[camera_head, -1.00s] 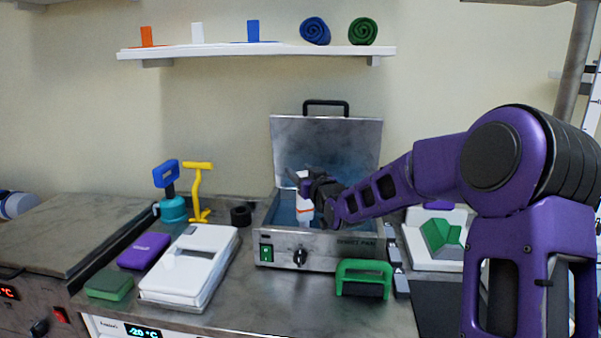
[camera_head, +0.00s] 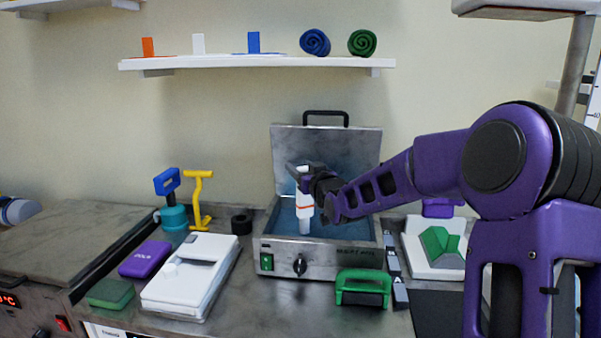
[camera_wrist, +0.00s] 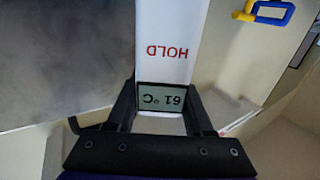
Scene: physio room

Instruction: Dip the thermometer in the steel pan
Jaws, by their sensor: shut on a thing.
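The steel pan (camera_head: 345,256) stands open on the counter, its lid (camera_head: 352,150) raised at the back and its inside bluish. My gripper (camera_head: 308,187) is shut on the white thermometer (camera_head: 305,211), which has an orange-red band, and holds it roughly upright with its lower end down over the pan's opening. I cannot tell whether the tip touches anything inside. In the wrist view, the thermometer (camera_wrist: 172,40) sits between my gripper's fingers (camera_wrist: 162,105), with "HOLD" and a 61 °C display facing the camera, upside down.
A green handled block (camera_head: 363,288) stands at the pan's front right. A white box (camera_head: 190,280), a purple block (camera_head: 145,258) and a yellow tool (camera_head: 200,200) are to the left. A white tray with a green wedge (camera_head: 440,245) is on the right. The shelf (camera_head: 255,62) hangs above.

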